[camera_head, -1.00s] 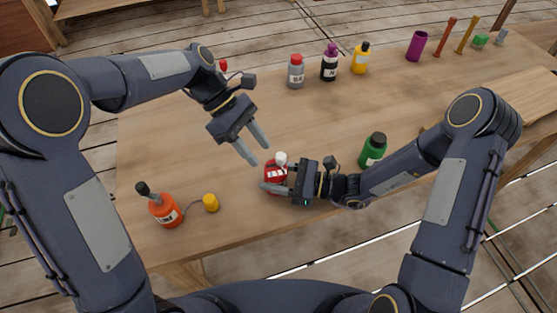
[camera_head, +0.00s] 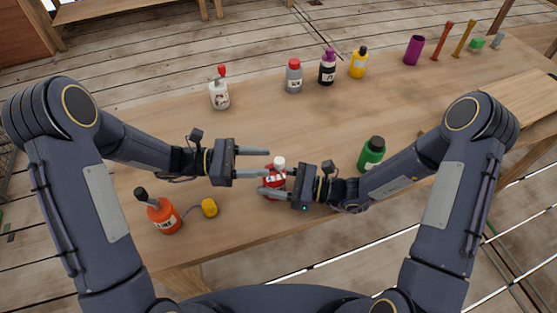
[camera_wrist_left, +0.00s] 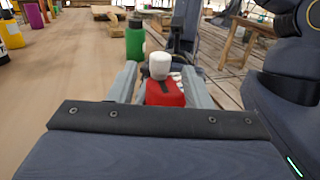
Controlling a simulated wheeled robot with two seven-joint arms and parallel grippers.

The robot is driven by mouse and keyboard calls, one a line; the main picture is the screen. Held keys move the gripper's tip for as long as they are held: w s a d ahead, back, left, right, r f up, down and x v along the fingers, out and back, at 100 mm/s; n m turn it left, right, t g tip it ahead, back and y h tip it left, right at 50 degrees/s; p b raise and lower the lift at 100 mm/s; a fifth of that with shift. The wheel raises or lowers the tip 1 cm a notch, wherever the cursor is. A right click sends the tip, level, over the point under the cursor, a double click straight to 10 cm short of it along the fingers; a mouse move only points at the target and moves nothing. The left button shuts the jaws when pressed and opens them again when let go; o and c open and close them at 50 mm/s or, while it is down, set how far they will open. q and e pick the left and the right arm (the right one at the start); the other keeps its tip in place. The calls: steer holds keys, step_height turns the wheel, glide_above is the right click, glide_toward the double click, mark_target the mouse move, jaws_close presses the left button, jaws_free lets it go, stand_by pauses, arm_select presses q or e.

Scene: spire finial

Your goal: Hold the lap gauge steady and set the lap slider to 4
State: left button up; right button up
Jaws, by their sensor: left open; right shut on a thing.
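A small red bottle-like body (camera_head: 272,184) with a white cap (camera_head: 279,162) stands near the table's front edge. My right gripper (camera_head: 265,182) is shut on the red body from the right. My left gripper (camera_head: 268,163) is open, level, and points right, its fingertips beside the cap. In the left wrist view the white cap (camera_wrist_left: 159,66) and red top (camera_wrist_left: 164,93) show between the open fingers; I cannot tell whether they touch. I cannot make out a gauge scale, a slider or a number 4. The lower red body is partly hidden by the right fingers.
A green bottle (camera_head: 371,155) stands near my right forearm. White (camera_head: 219,94), grey (camera_head: 293,77), black (camera_head: 327,68) and yellow (camera_head: 358,64) bottles stand farther back. The table's middle is clear.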

mark_target(279, 160)
arm_select(q)
steer(key=d, duration=0.5)
jaws_close()
